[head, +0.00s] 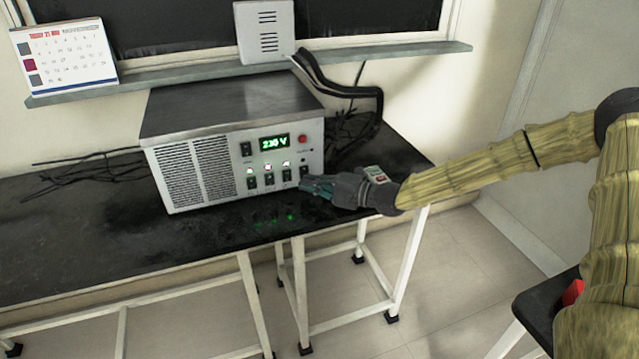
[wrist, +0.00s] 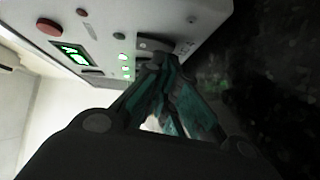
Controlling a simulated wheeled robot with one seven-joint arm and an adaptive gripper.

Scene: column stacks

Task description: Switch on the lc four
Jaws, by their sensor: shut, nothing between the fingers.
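A grey metal power unit (head: 225,150) stands on the black table, with a green display reading about 230 V (head: 274,142) and a row of small black switches (head: 268,178) low on its front. Green-white lamps (head: 268,167) glow above the left switches. My gripper (head: 308,187) is shut and empty, its teal fingertips at the right end of the row, in front of the rightmost switch. In the wrist view the fingertips (wrist: 160,62) are close against the panel by a dark switch (wrist: 150,44); whether they touch cannot be told. The lamp above the rightmost switch is not clearly lit.
The black table (head: 80,235) has bare room left of the unit. Black cables (head: 345,90) run behind the unit on the right. A red button (head: 303,139) sits on the panel's upper right. A window ledge (head: 400,50) holds a calendar (head: 65,55) and a white box (head: 265,30).

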